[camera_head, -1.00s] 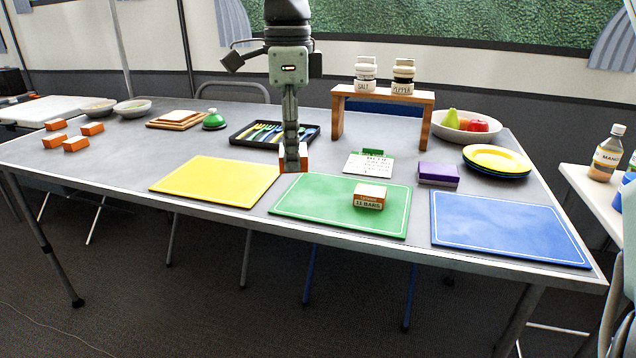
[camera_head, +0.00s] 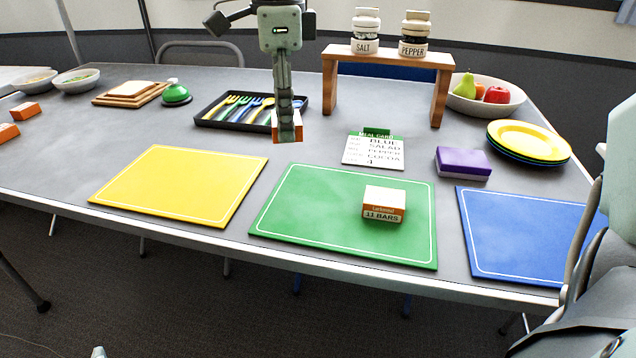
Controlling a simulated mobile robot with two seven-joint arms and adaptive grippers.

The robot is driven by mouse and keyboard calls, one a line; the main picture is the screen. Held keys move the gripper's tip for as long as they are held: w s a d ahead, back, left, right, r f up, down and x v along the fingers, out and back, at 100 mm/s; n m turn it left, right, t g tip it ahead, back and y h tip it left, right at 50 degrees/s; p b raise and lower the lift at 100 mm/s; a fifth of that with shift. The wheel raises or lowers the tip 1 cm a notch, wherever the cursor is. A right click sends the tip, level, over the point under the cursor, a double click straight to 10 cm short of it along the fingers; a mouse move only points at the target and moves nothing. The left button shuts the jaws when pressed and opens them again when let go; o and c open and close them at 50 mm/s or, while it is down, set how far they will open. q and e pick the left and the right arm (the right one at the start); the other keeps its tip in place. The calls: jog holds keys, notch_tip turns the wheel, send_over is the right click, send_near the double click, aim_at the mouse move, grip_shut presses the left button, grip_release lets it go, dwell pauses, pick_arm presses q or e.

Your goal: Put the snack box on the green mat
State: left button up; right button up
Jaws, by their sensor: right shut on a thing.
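The green mat (camera_head: 290,220) lies on the grey table between a yellow and a blue mat. A white and orange snack box (camera_head: 384,204), its label reading "11 BARS", sits on the mat's right half. My right gripper (camera_head: 286,118) points down, shut on another orange and white box (camera_head: 287,132). It shows in front of the cutlery tray's right end, beyond the green mat's back left corner; its height above the table is hard to tell. The fingers hide part of the held box. My left gripper is not in view.
More orange boxes (camera_head: 26,111) lie at the far left. A cutlery tray (camera_head: 208,121), a menu card (camera_head: 373,152), a purple box (camera_head: 463,162), stacked plates (camera_head: 528,139) and a wooden stand (camera_head: 441,92) with shakers lie behind the mats. The yellow mat (camera_head: 180,184) and blue mat (camera_head: 520,235) are bare.

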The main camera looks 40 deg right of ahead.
send_over(319, 200)
jog(key=f, duration=0.4)
jog(key=shift+w, duration=0.35)
jog(key=shift+s+f, duration=0.4)
jog(key=shift+f, duration=0.05)
notch_tip(319, 200, down, 4)
jog(key=shift+r+b, duration=0.1)
jog(key=shift+b, duration=0.25)
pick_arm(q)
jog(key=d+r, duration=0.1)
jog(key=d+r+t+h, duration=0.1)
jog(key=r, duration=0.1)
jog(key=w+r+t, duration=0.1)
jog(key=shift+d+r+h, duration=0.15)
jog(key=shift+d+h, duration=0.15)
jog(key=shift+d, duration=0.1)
pick_arm(e)
jog(key=o, duration=1.1)
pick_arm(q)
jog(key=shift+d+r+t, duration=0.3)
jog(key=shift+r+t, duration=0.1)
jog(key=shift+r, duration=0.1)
